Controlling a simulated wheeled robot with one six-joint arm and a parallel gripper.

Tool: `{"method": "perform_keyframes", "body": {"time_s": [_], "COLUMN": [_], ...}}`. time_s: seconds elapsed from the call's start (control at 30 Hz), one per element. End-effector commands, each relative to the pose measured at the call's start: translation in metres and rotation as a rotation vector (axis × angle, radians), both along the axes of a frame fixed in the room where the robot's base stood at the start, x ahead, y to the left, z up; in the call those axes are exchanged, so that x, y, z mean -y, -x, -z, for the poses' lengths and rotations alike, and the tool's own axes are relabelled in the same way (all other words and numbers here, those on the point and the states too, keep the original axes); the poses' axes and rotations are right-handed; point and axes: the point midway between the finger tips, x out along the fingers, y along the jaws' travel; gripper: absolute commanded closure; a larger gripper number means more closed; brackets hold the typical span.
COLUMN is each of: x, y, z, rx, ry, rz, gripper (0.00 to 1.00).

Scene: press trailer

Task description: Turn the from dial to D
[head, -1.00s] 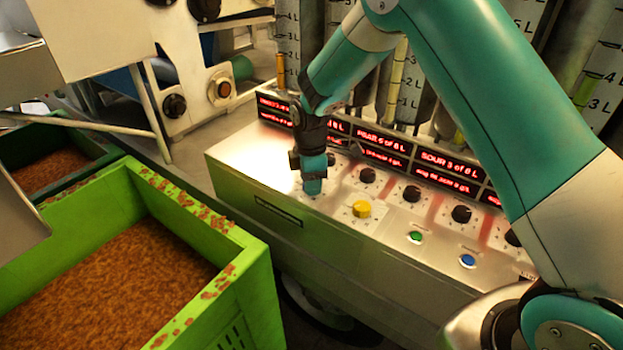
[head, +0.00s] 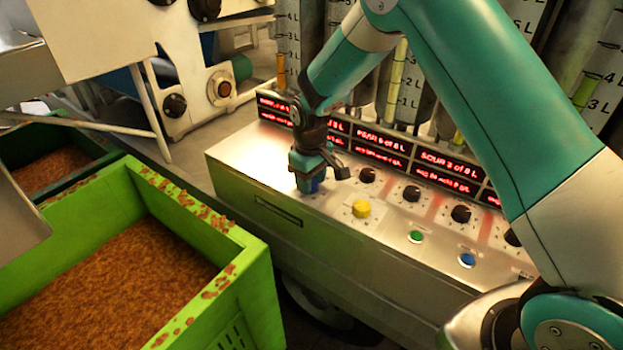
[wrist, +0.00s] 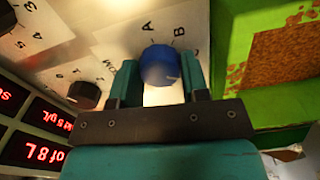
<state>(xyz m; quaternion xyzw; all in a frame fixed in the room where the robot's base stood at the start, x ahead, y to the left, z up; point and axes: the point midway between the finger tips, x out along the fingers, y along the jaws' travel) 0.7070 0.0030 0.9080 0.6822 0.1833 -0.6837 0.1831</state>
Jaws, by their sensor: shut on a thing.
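The from dial is a blue round knob (wrist: 158,65) on a pale plate with the letters A and B above it in the wrist view. Part of its label shows to its left. My gripper (wrist: 160,80) has one teal finger on each side of the knob and is shut on it. In the head view my gripper (head: 309,178) points down at the panel's left end, and a bit of the blue knob (head: 311,186) shows under it. Other letters and the knob's pointer direction are not clear.
A yellow knob (head: 361,209) sits just right of my gripper, with black dials (head: 411,194) and green (head: 415,237) and blue (head: 467,260) buttons beyond. Red displays (head: 383,149) stand behind. A green crate (head: 255,290) of brown pulp stands in front at left.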

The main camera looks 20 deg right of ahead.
Motion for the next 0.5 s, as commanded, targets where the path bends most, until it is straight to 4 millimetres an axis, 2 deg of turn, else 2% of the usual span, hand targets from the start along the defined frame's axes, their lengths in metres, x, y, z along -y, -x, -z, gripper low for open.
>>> {"method": "perform_keyframes", "body": {"time_s": [0.2,0.5], "x": [-0.0004,-0.0003], "y": [-0.0044,-0.0048], "z": [-0.0030,-0.0033], "rx": [0.015,0.016], "ry": [-0.004,-0.004], "rz": [0.150,0.265], "gripper": [0.82,0.82]}}
